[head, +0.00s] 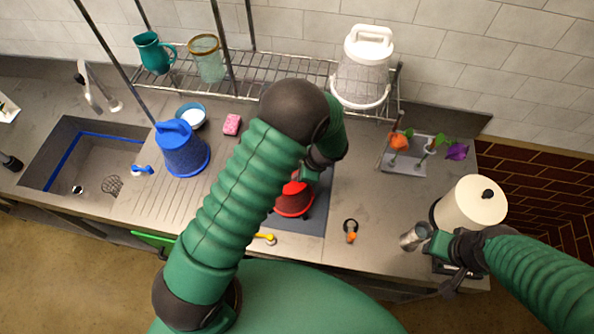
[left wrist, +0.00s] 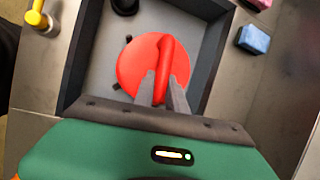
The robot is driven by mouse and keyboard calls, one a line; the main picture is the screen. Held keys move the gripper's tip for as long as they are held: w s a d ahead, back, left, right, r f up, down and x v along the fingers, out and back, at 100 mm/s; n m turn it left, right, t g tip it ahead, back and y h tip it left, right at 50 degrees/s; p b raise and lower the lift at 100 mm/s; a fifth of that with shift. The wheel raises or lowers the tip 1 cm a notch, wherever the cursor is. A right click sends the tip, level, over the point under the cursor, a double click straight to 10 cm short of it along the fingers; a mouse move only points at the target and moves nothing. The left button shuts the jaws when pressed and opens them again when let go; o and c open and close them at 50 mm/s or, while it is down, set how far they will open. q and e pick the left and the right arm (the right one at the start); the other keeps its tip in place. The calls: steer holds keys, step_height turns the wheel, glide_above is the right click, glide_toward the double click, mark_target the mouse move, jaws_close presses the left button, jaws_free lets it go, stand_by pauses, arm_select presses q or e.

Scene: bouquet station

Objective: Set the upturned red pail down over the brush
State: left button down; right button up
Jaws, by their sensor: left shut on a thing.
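The upturned red pail (head: 292,201) is over a grey recessed tray, partly hidden by my left arm. In the left wrist view the red pail (left wrist: 135,72) shows from above, its handle on top. My left gripper (head: 312,172) is shut on that handle; its fingers (left wrist: 161,88) close around it. Small dark pieces stick out beside the pail's rim. I cannot tell whether the pail touches the surface. I cannot make out a brush for certain; anything under the pail is hidden. My right gripper (head: 438,246) is by a metal cup (head: 415,237), its jaws unclear.
A blue pail (head: 181,150) stands by the sink (head: 85,160). A wire rack (head: 270,75) holds jugs and a clear white-rimmed pail (head: 362,70). A yellow-ended item (head: 266,238) and an orange-and-black item (head: 351,231) lie near the front edge. A cream canister (head: 469,205) stands right.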

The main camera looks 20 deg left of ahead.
arm_select(q)
steer(key=c, duration=1.3)
jaws_free()
steer(key=shift+b+v, duration=1.3)
steer(key=shift+v, duration=7.1)
steer(key=shift+w, duration=0.1)
